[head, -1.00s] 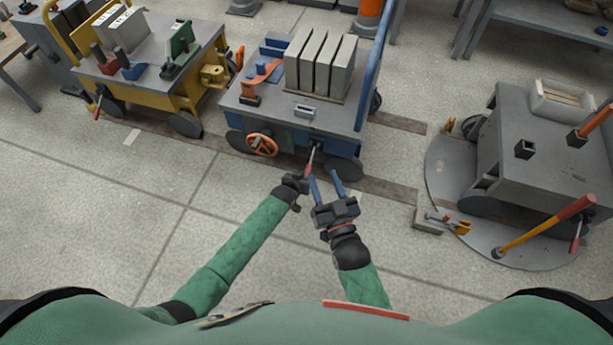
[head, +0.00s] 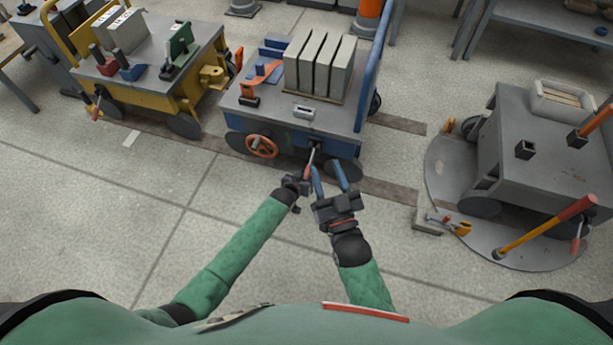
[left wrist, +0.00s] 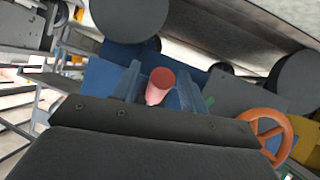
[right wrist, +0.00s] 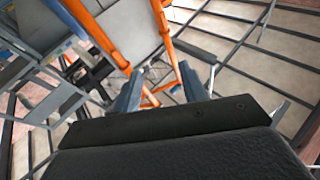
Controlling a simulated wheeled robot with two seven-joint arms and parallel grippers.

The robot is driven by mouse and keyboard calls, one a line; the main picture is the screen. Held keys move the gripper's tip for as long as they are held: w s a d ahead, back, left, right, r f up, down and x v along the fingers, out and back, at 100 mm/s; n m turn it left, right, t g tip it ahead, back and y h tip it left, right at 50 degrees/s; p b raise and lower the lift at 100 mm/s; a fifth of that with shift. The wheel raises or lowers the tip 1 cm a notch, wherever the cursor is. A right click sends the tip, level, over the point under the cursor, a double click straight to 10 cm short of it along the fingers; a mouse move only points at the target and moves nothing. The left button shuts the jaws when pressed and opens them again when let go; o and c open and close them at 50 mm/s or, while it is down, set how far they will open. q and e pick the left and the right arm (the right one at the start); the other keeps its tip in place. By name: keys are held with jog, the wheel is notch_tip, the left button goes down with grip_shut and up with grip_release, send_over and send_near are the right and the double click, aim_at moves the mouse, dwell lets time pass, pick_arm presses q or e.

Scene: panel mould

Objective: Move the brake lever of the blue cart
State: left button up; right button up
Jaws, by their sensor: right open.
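The blue cart (head: 342,147) stands at the upper middle of the head view. Its brake lever (head: 311,157), a thin rod with a red grip, sticks out low at the near side. My left gripper (head: 304,179) is at the lever's grip. In the left wrist view the red grip (left wrist: 158,86) stands between the blue fingers, which look closed on it; the contact is partly hidden. My right gripper (head: 330,180) is open and empty, just right of the lever, with its fingers pointing toward the cart. Its spread fingers also show in the right wrist view (right wrist: 158,92).
An orange handwheel (head: 262,146) is on the cart's near side, left of the lever. Grey slabs (head: 320,65) stand on its top. A yellow cart (head: 190,85) is at the left, a grey cart (head: 545,150) on a round plate at the right. The near floor is clear.

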pick_arm(q)
jog(key=shift+s, duration=0.1)
jog(key=shift+s+a+r, duration=0.2)
jog(key=shift+s+a, duration=0.05)
jog(key=shift+s, duration=0.1)
jog(key=p+v, duration=0.1)
jog(key=v, duration=0.5)
jog(key=shift+s+r+p, duration=0.25)
jog(key=shift+s+p, duration=0.05)
pick_arm(e)
notch_tip(320, 180, down, 18)
jog(key=s+g+h, duration=0.1)
jog(key=s+g, duration=0.1)
jog(key=g, duration=0.4)
jog(key=shift+s+a+r, duration=0.25)
jog(key=shift+s, duration=0.1)
pick_arm(q)
jog(key=shift+a, duration=0.1)
pick_arm(e)
jog(key=shift+r, duration=0.1)
